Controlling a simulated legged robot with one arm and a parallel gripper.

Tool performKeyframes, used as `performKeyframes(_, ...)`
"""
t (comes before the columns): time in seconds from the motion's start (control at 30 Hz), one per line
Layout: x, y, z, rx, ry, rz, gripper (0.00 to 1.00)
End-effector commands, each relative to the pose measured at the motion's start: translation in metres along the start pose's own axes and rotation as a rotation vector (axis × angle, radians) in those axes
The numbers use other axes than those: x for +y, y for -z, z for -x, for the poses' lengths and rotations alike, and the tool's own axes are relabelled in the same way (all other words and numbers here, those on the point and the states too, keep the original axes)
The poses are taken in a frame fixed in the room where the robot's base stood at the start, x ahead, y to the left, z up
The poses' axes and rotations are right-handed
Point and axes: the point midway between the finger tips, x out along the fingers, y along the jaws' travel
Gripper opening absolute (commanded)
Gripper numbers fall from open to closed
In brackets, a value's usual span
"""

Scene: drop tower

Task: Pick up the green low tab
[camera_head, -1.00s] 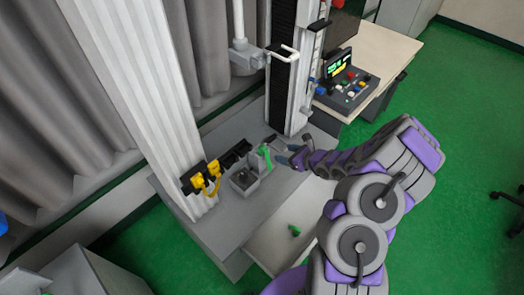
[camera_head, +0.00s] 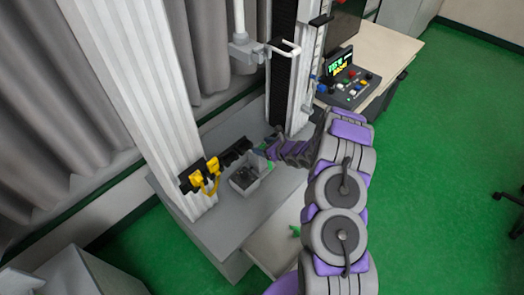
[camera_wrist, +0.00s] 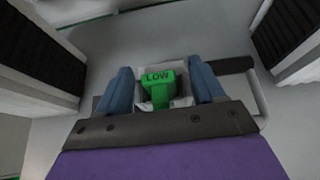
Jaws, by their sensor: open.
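The green low tab (camera_wrist: 158,88), marked LOW, shows in the wrist view between the two blue fingers of my gripper (camera_wrist: 162,90). The fingers are apart, with a gap on each side of the tab. My arm hides most of the tab there.
A grey open box (camera_head: 246,186) stands just below the rack. Tall white columns (camera_head: 140,90) rise on both sides. A small green piece (camera_head: 295,231) lies on the lower pale surface. A control panel (camera_head: 348,85) stands on the desk.

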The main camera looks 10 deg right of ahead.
Motion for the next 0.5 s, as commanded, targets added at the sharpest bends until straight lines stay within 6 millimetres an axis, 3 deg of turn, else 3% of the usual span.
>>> performKeyframes(0.2,0.001,0.001,-0.024,0.0,-0.001,-0.001,0.68)
performKeyframes(0.5,0.001,-0.001,-0.027,-0.001,-0.001,-0.001,0.68)
